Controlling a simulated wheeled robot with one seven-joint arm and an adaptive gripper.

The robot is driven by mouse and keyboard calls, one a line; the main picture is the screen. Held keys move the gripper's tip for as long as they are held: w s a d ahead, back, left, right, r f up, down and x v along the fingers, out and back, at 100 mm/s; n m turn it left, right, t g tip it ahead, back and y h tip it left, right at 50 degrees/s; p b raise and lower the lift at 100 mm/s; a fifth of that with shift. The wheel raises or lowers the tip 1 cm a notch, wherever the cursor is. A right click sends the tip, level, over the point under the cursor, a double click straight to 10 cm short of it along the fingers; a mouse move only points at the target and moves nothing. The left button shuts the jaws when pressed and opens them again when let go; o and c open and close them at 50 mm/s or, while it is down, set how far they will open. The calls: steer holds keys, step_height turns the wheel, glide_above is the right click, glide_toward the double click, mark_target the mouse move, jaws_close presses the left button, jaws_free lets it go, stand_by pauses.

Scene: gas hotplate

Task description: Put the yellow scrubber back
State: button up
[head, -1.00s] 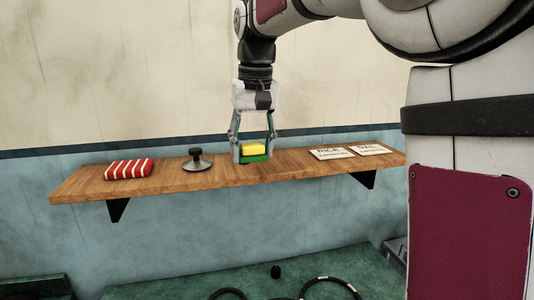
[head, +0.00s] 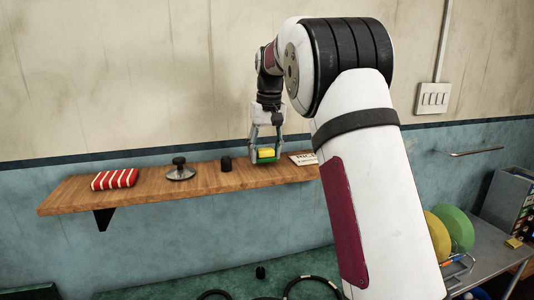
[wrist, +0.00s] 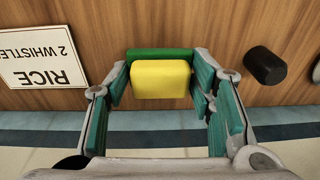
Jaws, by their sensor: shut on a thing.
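The yellow scrubber (head: 266,153), a yellow block with a green layer, is between the fingers of my gripper (head: 266,147). In the wrist view the scrubber (wrist: 160,78) sits at the far end between the teal finger pads, and my gripper (wrist: 160,85) is shut on it. It is over the wooden shelf (head: 205,175), just left of the white RICE card (head: 304,159). I cannot tell for certain whether its underside touches the shelf.
On the shelf are a red striped cloth (head: 115,179), a lid with a black knob (head: 180,170) and a black cylinder (head: 227,163). My arm hides the shelf's right end. At right, yellow and green plates (head: 455,228) stand on a counter.

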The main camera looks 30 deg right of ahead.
steer(key=shift+f, duration=0.6)
steer(key=shift+f, duration=0.15)
steer(key=o, duration=1.3)
